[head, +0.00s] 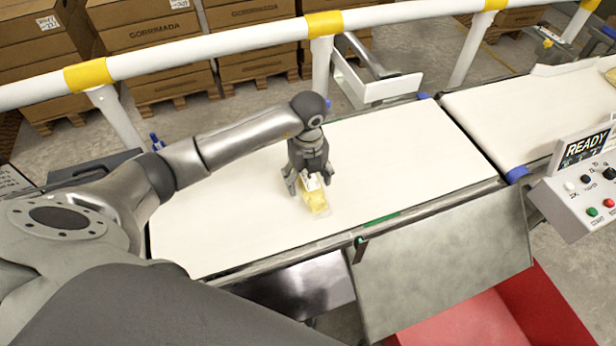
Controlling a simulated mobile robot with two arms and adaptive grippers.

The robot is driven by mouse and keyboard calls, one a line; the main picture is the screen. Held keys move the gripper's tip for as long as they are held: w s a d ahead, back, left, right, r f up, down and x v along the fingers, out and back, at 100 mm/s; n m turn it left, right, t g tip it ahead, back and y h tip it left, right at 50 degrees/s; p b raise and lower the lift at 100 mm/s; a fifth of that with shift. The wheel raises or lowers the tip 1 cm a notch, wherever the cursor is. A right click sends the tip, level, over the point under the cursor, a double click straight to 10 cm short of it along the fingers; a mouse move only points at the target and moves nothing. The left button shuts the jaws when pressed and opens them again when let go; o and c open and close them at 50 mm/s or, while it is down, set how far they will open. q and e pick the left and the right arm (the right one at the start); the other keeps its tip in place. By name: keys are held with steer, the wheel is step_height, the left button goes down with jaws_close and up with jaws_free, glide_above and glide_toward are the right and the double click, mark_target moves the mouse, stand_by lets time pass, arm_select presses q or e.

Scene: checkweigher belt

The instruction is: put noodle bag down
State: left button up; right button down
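The noodle bag (317,203), yellow with clear and white wrapping, is on the white conveyor belt (400,150), near the middle of its length. My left gripper (309,184) points down over the bag's far end. Its fingers are spread on either side of that end, and a small gap seems to show by the left finger. The gripper hides part of the bag's far end. My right gripper is not in view.
A white guard rail with yellow bands (210,46) runs behind the belt. A control box reading READY (585,185) stands at right, beside a second belt (540,110). A metal chute (440,275) and red bin (475,322) are in front. The belt around the bag is clear.

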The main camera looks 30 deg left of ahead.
mark_target(308, 177)
arm_select(q)
steer(key=shift+r, duration=0.45)
step_height(308, 177, up, 11)
steer(key=b, duration=0.3)
steer(key=shift+r, duration=0.2)
steer(key=shift+f, duration=0.1)
